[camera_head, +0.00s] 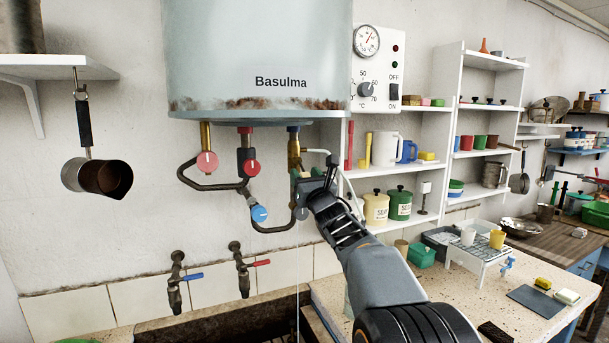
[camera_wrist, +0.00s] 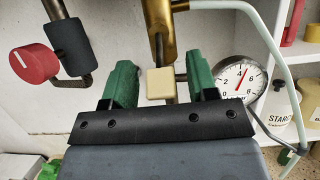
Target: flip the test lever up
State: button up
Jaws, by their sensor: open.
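My gripper (camera_head: 308,180) is raised below the right side of the water heater, beside the brass valve (camera_head: 294,150). In the wrist view its two green fingers (camera_wrist: 161,72) are open. A small cream block on a thin stem, which looks like the test lever (camera_wrist: 160,84), sits in the gap between them, below the brass valve (camera_wrist: 160,30). I see space on both sides of the block and cannot tell any contact. In the head view the lever is hidden by my gripper.
The heater (camera_head: 255,60) hangs above. Red-knobbed valves (camera_head: 207,163), a blue knob (camera_head: 259,213) and pipes are close on the left. A thin white tube (camera_wrist: 258,25) and a gauge (camera_wrist: 238,80) are on the right. Shelves (camera_head: 450,160) stand further right.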

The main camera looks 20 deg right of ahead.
jog(key=shift+c, duration=0.2)
grip_shut()
dwell(0.3)
